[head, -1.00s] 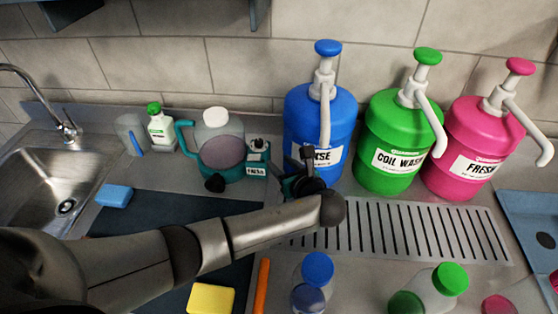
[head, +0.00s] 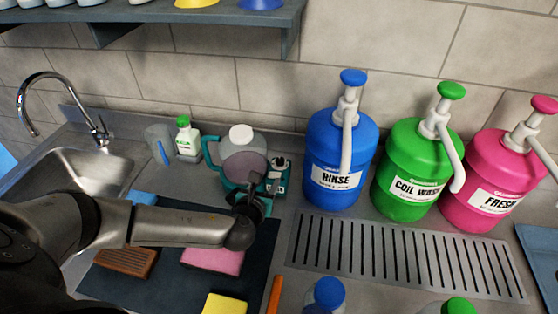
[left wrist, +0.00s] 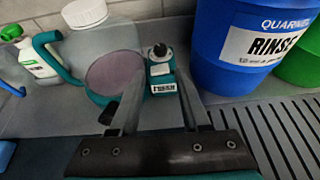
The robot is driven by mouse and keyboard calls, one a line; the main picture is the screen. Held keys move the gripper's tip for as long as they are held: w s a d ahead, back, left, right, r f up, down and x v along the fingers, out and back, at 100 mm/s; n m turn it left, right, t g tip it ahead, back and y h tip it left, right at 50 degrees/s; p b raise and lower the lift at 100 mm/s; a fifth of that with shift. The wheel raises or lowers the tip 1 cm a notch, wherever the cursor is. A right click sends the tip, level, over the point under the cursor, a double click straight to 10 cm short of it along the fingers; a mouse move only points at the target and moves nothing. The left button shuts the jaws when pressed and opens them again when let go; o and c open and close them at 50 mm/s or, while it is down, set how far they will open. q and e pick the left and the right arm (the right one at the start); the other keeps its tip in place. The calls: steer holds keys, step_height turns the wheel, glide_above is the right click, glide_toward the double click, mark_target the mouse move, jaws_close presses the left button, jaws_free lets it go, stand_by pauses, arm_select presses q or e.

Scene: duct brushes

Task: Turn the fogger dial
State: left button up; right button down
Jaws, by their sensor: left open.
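The fogger (head: 243,158) has a teal base and handle and a translucent tank with a white cap. It stands on the counter against the wall, and also shows in the left wrist view (left wrist: 100,55). A small dark dial (left wrist: 160,50) tops a teal and grey box at its right side, above a label. My left gripper (head: 250,192) is in front of the fogger and partly hides its lower front. In the left wrist view its two open fingers (left wrist: 160,78) point toward the box, with the dial between and beyond the tips. I see no contact with the dial.
The blue RINSE pump bottle (head: 338,165) stands close right of the fogger, beside green (head: 408,178) and pink (head: 482,190) ones. A small green-capped bottle (head: 187,142) stands left. A sponge (head: 212,260) and brush (head: 127,262) lie on the dark mat below my arm.

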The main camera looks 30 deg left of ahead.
mark_target(280, 160)
arm_select(q)
steer(key=b+x, duration=0.4)
steer(key=x, duration=0.9)
steer(key=shift+w, duration=0.15)
steer(key=shift+b+x, duration=0.35)
steer(key=shift+x, duration=0.45)
steer(key=shift+r, duration=0.1)
jaws_close()
